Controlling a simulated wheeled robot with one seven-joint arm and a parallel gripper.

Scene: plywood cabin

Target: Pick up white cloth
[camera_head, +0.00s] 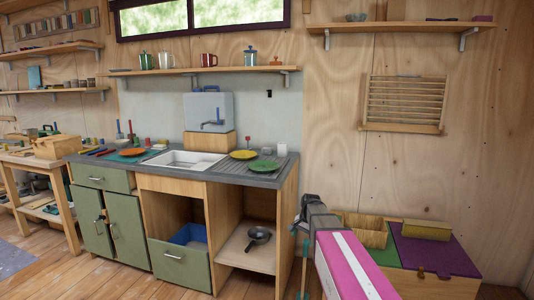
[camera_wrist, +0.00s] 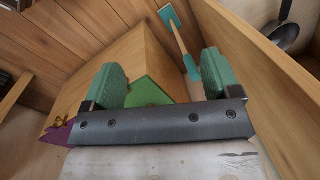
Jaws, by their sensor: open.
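I cannot make out a white cloth in either view. My gripper shows in the wrist view (camera_wrist: 161,78), with its two teal finger pads wide apart and nothing between them. Behind the fingers are a wooden chest (camera_wrist: 122,62) with a green panel and the plank floor. In the head view my pink arm reaches in at the lower right, between the kitchen counter and the chest; the fingers themselves are not clear there.
The kitchen counter (camera_head: 222,174) has a sink (camera_head: 180,159), plates and an open lower shelf with a pan (camera_head: 259,236). A wooden chest (camera_head: 443,259) with a purple lid stands right. Floor is free in front.

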